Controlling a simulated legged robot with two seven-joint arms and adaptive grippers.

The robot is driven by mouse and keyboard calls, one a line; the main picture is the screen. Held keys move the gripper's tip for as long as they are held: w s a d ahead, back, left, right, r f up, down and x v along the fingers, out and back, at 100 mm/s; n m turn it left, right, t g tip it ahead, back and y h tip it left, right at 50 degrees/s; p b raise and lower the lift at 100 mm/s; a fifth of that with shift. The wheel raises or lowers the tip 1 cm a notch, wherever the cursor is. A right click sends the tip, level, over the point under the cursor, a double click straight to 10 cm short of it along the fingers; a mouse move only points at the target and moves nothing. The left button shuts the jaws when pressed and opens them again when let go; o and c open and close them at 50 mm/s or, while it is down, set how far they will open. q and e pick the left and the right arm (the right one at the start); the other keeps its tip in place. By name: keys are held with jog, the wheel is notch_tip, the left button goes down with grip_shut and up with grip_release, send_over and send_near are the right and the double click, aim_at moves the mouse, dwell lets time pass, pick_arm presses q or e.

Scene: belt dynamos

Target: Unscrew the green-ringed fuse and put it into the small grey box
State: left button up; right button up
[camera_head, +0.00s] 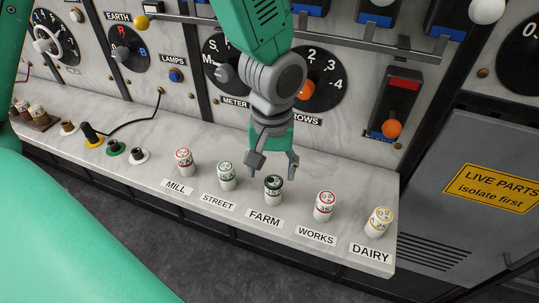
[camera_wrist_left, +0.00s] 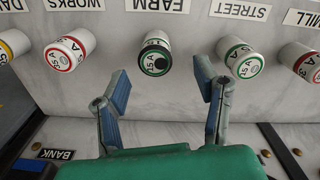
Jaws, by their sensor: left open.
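My left gripper (camera_head: 273,166) is open and empty, pointing down just behind the FARM fuse (camera_head: 273,190). In the left wrist view the FARM fuse (camera_wrist_left: 154,55) stands ahead of and between the spread fingers (camera_wrist_left: 163,88), apart from both. The STREET fuse (camera_head: 226,176), to its left, also has a green ring; in the wrist view it (camera_wrist_left: 241,60) is beside one finger. Both fuses sit upright on the marble ledge. I cannot make out a small grey box.
Red-ringed MILL (camera_head: 184,162) and WORKS (camera_head: 324,206) fuses and the yellow-ringed DAIRY fuse (camera_head: 378,222) share the ledge (camera_head: 150,185). A rack of fuses (camera_head: 33,116) is far left. The upright panel with dials and a rail (camera_head: 330,42) stands close behind the gripper.

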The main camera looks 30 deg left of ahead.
aim_at(279, 184)
pick_arm(q)
jog(key=f, duration=0.1)
jog(key=d+f, duration=0.1)
jog(key=f, duration=0.1)
jog(key=shift+d+f, duration=0.35)
jog(key=shift+d, duration=0.05)
jog(key=shift+w+f, duration=0.1)
jog(key=shift+f, duration=0.2)
jog(key=shift+a+f, duration=0.35)
jog(key=shift+a, duration=0.75)
jog(key=c, duration=0.5)
jog(key=shift+d, duration=0.2)
jog(key=c, duration=0.6)
jog(key=shift+d, duration=0.55)
jog(key=shift+c, duration=0.5)
jog(key=o, duration=0.5)
jog(key=shift+a, duration=0.3)
grip_shut()
pick_arm(e)
jog(key=shift+d+f, duration=0.4)
jog(key=shift+f, duration=0.05)
